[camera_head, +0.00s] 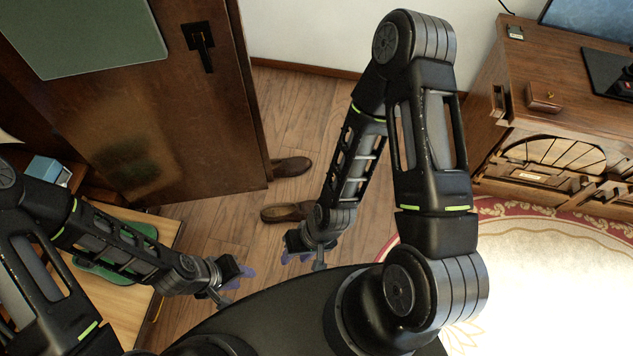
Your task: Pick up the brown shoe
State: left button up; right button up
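Two brown shoes lie on the wood floor by the wooden door's edge. One brown shoe (290,167) is farther back, partly hidden behind the door edge. The other brown shoe (284,212) is nearer, and its right end meets my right arm in the picture. My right gripper (299,256) is in front of the nearer shoe, lower in the picture, and looks apart from it. My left gripper (236,275) is lower left of both shoes. Both grippers' fingers are small and dark, so their opening is unclear. I see no shoe in either gripper.
The wooden door (165,125) stands at the left, above a light wooden surface (120,305) with green items (115,255) on it. A wooden desk (560,95) stands at the right beside a round red-and-cream rug (540,265). Open floor lies around the shoes.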

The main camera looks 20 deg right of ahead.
aim_at(274, 212)
jog(key=i+l, duration=0.1)
jog(key=l, duration=0.3)
jog(key=i+l, duration=0.15)
jog(key=l, duration=0.2)
jog(key=i+l, duration=0.1)
jog(key=l, duration=0.3)
jog(key=i+l, duration=0.15)
jog(key=l, duration=0.25)
jog(key=i+l, duration=0.1)
jog(key=l, duration=0.25)
jog(key=i+l, duration=0.15)
jog(key=l, duration=0.25)
jog(key=i+l, duration=0.1)
jog(key=l, duration=0.3)
jog(key=k+j, duration=0.25)
jog(key=j, duration=0.15)
jog(key=i+l, duration=0.1)
